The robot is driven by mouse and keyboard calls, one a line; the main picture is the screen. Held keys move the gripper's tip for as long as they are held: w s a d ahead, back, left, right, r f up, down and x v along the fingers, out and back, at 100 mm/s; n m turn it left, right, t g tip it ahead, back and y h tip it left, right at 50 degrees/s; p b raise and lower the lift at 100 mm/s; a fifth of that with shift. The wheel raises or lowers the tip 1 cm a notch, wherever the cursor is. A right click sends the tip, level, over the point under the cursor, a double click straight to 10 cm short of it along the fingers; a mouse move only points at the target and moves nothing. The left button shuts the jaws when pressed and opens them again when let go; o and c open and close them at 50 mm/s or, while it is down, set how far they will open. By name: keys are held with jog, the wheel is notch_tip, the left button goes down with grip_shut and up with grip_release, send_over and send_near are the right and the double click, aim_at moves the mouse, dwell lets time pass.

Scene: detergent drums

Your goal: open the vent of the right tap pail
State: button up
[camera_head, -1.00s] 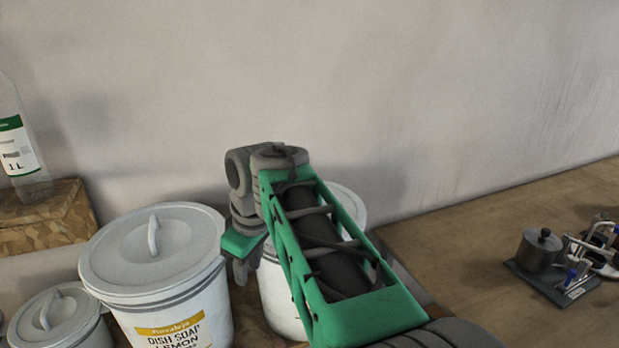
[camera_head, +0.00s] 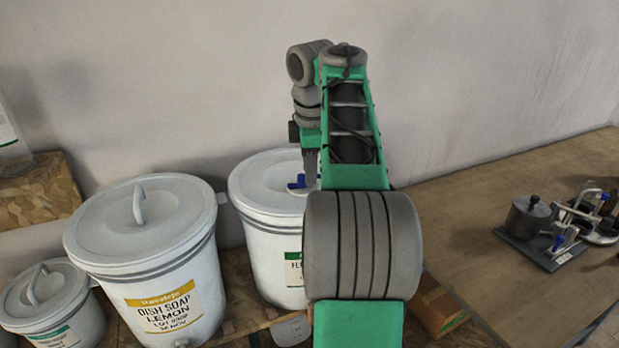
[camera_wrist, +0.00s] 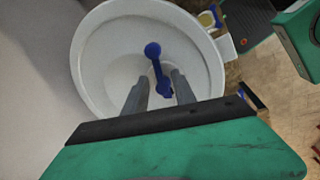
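The right tap pail (camera_head: 272,230) is white with a green-edged label and stands partly behind my arm. Its white lid carries a blue vent (camera_head: 297,184). In the wrist view the vent (camera_wrist: 153,52) is a blue bar with rounded ends, on the recessed lid of the pail (camera_wrist: 92,58). My gripper (camera_wrist: 159,78) is open, with its two grey fingers apart on either side of the vent's nearer end. I cannot tell whether they touch it. In the head view my gripper (camera_head: 309,170) points down over the lid, partly hidden by my arm.
A larger white dish soap pail (camera_head: 150,240) stands to the left, with a smaller lidded pail (camera_head: 50,305) beyond it. A cardboard box (camera_head: 38,190) is at the far left. A wooden table (camera_head: 490,200) with a metal fixture (camera_head: 540,235) lies to the right. The wall is close behind.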

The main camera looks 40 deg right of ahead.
jog(key=shift+r, duration=0.1)
grip_shut()
dwell(1.3)
